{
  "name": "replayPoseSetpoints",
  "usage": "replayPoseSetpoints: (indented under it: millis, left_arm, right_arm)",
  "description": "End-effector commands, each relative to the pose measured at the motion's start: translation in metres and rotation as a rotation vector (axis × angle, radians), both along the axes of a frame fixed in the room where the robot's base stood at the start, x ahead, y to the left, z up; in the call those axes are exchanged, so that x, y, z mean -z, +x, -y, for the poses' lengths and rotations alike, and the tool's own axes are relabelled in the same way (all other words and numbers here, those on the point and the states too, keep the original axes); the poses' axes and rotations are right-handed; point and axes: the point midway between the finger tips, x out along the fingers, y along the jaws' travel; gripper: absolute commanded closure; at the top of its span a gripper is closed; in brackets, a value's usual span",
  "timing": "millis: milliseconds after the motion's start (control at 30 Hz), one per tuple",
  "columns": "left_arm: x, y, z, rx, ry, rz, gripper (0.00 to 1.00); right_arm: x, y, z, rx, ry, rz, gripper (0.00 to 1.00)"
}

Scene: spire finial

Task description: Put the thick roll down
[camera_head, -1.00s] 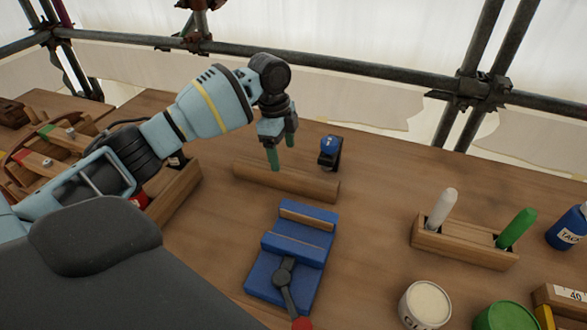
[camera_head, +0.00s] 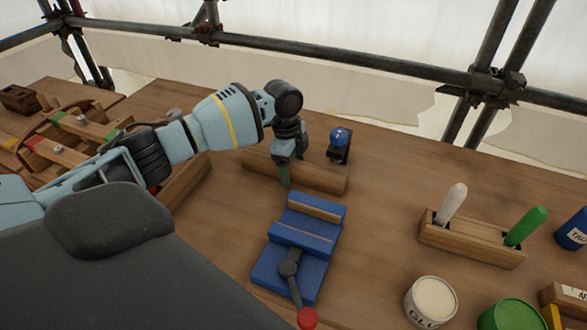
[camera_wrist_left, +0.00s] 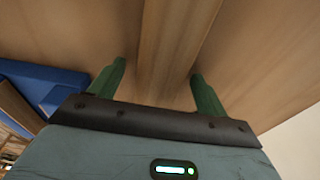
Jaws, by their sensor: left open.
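The thick roll (camera_head: 325,180) is a plain wooden bar lying on the wooden table behind the blue vise. My left gripper (camera_head: 292,168) is over the roll's middle in the head view, with its green fingers apart. In the left wrist view the roll (camera_wrist_left: 175,45) runs between the two spread fingers of the left gripper (camera_wrist_left: 158,70), with a gap showing on each side. The gripper hides part of the roll in the head view. My right gripper is not in view.
The blue vise (camera_head: 293,258) stands in front of the roll, its handle ending in a red knob. A small blue-topped device (camera_head: 340,142) stands just behind the roll. A wooden holder (camera_head: 470,243) with white and green sticks and a glue tub (camera_head: 430,302) are at right.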

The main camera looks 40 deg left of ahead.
Motion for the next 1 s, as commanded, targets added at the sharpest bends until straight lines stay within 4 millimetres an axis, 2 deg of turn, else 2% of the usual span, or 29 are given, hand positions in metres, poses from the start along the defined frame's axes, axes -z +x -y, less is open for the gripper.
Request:
replayPoseSetpoints:
  millis: [233,700,1000]
  left_arm:
    - [0.0008,0.0003,0.0003,0.0,0.0,0.001,0.25]
    - [-0.0003,0.0006,0.0004,0.001,0.0,0.002,0.86]
    - [-0.0037,0.0006,0.0005,0.001,0.0,0.002,0.86]
  right_arm:
    - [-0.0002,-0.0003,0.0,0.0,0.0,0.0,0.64]
    - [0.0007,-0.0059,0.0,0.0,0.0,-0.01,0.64]
    - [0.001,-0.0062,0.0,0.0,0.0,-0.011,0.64]
